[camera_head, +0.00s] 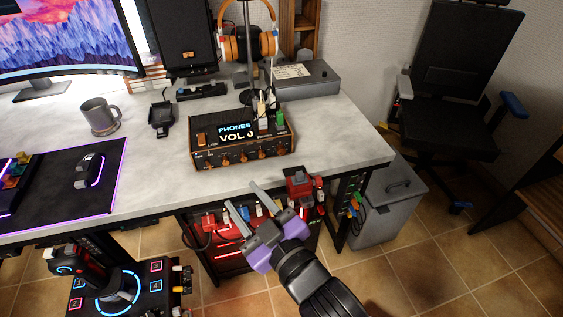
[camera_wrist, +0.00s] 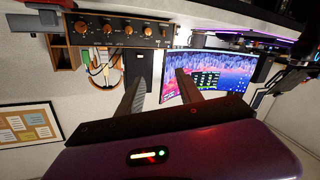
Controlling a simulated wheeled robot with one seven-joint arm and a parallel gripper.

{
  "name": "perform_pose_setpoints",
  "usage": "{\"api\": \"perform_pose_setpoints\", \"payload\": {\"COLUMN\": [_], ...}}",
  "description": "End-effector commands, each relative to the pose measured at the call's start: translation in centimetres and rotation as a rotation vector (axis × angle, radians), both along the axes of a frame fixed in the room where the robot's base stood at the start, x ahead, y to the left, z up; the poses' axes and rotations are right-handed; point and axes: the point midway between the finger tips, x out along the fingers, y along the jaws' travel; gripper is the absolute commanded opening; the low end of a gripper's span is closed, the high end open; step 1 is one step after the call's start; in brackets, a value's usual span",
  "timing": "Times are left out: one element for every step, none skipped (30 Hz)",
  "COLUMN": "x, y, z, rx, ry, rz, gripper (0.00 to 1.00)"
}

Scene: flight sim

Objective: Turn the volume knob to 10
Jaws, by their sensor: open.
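The audio box (camera_head: 243,139), black with wooden trim, stands on the desk near its front edge. Its lit display (camera_head: 236,131) reads "PHONES VOL 0". A row of several orange-brown knobs (camera_head: 262,154) runs along its front face; I cannot tell which one is the volume knob. In the wrist view the box shows upside down at the top, with its knobs (camera_wrist: 128,29) facing me. My gripper (camera_head: 241,194) is open and empty, in front of and below the box, apart from the knobs. Both fingers (camera_wrist: 160,74) show in the wrist view.
The grey desk (camera_head: 335,140) holds a mug (camera_head: 100,116), a speaker (camera_head: 178,36), a headphone stand (camera_head: 247,60), a grey case (camera_head: 303,79) and a monitor (camera_head: 65,40). A joystick panel (camera_head: 120,288) stands at lower left. A red device (camera_head: 300,186) is right of my gripper.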

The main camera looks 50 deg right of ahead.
Motion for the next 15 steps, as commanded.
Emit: {"api": "perform_pose_setpoints", "payload": {"x": [1.7,2.5,3.5,4.1,4.6,5.2,5.5,5.7,5.7,5.6,5.4,5.0,4.5,4.0,3.4], "y": [-1.3,-2.0,-3.0,-3.8,-4.7,-5.8,-6.7,-7.6,-8.6,-9.2,-9.7,-10.2,-10.5,-10.9,-11.3], "z": [-0.4,-0.4,-0.5,-0.5,-0.5,-0.5,-0.5,-0.5,-0.5,-0.6,-0.8,-1.2,-1.6,-2.1,-2.6], "rx": [-0.043,-0.068,-0.102,-0.127,-0.15,-0.18,-0.202,-0.221,-0.243,-0.257,-0.267,-0.276,-0.282,-0.285,-0.287], "ry": [0.012,0.028,0.052,0.07,0.091,0.119,0.142,0.169,0.204,0.23,0.258,0.294,0.322,0.349,0.38], "rz": [-0.038,-0.061,-0.097,-0.125,-0.155,-0.197,-0.232,-0.267,-0.311,-0.34,-0.368,-0.4,-0.422,-0.443,-0.468], "gripper": [0.43,0.43,0.43,0.43,0.43,0.43,0.43,0.43,0.43,0.43,0.43,0.43,0.43,0.43,0.43]}}
